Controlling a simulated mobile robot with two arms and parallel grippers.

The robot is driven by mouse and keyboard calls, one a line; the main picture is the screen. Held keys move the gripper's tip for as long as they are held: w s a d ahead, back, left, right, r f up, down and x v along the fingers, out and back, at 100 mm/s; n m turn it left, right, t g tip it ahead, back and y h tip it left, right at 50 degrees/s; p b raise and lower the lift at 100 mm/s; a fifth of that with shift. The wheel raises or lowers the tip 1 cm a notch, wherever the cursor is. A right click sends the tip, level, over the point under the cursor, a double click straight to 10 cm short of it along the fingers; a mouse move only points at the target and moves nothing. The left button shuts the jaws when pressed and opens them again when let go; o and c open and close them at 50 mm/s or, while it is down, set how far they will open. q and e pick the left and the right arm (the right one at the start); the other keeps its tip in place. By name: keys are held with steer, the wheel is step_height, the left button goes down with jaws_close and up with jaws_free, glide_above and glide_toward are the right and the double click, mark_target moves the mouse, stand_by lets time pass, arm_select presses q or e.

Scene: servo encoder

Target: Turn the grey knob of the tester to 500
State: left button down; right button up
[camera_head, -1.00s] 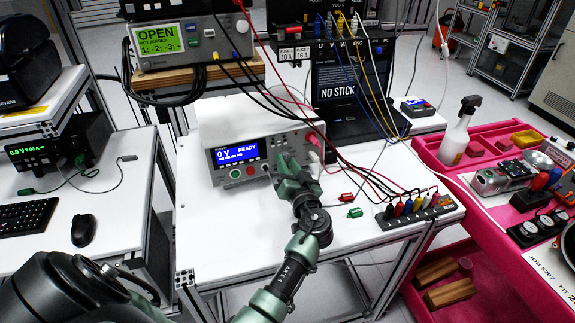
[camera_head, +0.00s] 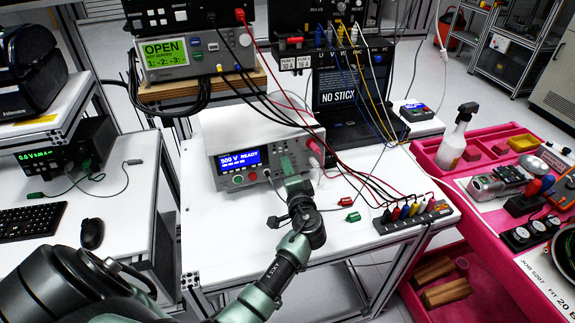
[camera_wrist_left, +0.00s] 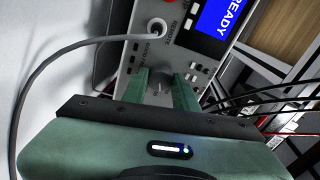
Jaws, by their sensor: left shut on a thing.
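The tester (camera_head: 255,125) is a white and grey box on the white table. Its blue display (camera_head: 240,158) reads "500 V READY". My left gripper (camera_head: 288,163) reaches the right part of its front panel. In the left wrist view, its two green fingers (camera_wrist_left: 161,82) lie on either side of the grey knob (camera_wrist_left: 160,90) and are shut on it. The knob is mostly hidden by the gripper in the head view. My right gripper is not in view.
A white plug with a grey cable (camera_wrist_left: 75,46) sits in the panel close to the fingers. Red and green clips (camera_head: 353,217) and a strip of coloured plugs (camera_head: 412,216) lie to the right. The front of the white table is clear.

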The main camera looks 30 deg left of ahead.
arm_select(q)
steer(key=shift+r+m+p, duration=0.2)
steer(key=shift+m+p, duration=0.4)
steer(key=shift+m, duration=0.4)
steer(key=shift+a, duration=0.1)
steer(key=c, duration=1.2)
jaws_free()
steer(key=shift+o, duration=0.5)
steer(key=shift+f, duration=0.15)
steer(key=b+v, duration=0.1)
steer(key=v, duration=0.6)
steer(key=shift+s+d+b, duration=0.2)
steer(key=shift+d+b, duration=0.1)
steer(key=shift+b, duration=0.1)
